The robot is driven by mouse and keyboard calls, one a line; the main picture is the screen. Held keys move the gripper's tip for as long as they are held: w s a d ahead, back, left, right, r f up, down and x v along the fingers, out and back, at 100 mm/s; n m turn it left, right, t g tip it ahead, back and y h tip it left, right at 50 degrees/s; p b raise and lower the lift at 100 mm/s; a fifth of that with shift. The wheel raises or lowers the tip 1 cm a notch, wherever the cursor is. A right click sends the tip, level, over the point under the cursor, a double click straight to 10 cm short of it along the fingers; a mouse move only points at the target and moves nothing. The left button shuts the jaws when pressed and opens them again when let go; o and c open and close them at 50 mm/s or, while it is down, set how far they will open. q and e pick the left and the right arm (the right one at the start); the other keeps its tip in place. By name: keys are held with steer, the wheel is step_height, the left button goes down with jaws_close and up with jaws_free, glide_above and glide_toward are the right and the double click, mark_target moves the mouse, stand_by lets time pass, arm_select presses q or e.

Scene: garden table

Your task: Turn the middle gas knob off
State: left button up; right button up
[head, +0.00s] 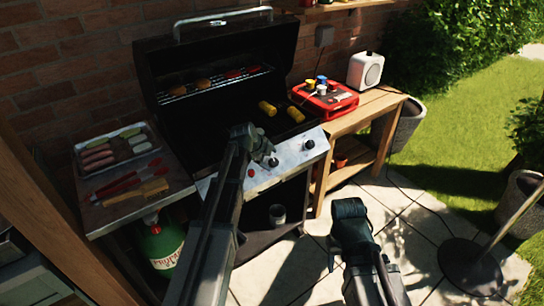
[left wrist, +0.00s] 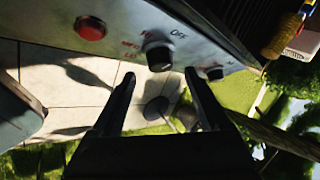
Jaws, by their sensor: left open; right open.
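The grill's pale control panel (head: 290,155) carries a red button (head: 250,172) and black knobs. One knob (head: 273,162) is just right of the button; another knob (head: 308,144) is further right. Panel left of the button is hidden by my left arm. My left gripper (head: 264,152) is open at the knob beside the button. In the left wrist view this knob (left wrist: 158,56) appears centred between the fingertips, with an OFF mark above right; contact cannot be told. The button (left wrist: 91,28) and right knob (left wrist: 213,73) flank it. My right gripper (head: 349,208) is open, empty, over the paving.
The grill lid (head: 215,50) is open, with food and corn inside. A side shelf at left holds a food tray (head: 117,148) and utensils. A gas bottle (head: 162,245) is below.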

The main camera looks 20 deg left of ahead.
arm_select(q)
steer(key=p+v, duration=0.6)
steer(key=v, duration=0.3)
steer(key=shift+s+r+p, duration=0.15)
steer(key=shift+r+p, duration=0.1)
steer(key=shift+p, duration=0.15)
steer(key=shift+a, duration=0.1)
steer(key=s+d+f+n+g, duration=0.35)
steer(key=s+d+n, duration=0.25)
steer(key=s+d, duration=0.6)
steer(key=s+d+n+g+y, duration=0.1)
steer(key=s+d+n, duration=0.3)
steer(key=s, duration=0.4)
steer(key=s+d+n+g+y, duration=0.2)
steer(key=s+d+n, duration=0.2)
steer(key=s, duration=0.4)
steer(key=shift+n+y, duration=0.4)
steer(key=shift+n, duration=0.5)
steer(key=shift+f+g, duration=0.15)
steer(key=shift+g, duration=0.1)
steer(key=shift+c, duration=0.3)
